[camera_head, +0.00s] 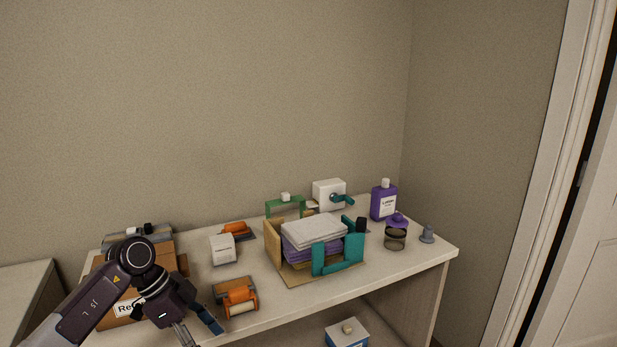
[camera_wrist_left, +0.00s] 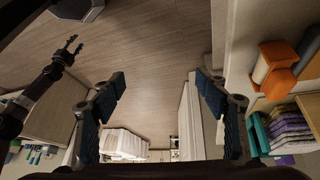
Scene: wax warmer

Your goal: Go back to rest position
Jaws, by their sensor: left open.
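My left gripper (camera_head: 198,332) hangs at the front left edge of the shelf top in the head view, low in the picture. In the left wrist view its two blue-padded fingers (camera_wrist_left: 160,88) stand wide apart with nothing between them; floor shows behind the gap. My right gripper (camera_wrist_left: 74,44) shows small at the upper left of the left wrist view, clear of everything, its fingers apart and empty. It is out of the head view.
The floor (camera_wrist_left: 160,50) is open.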

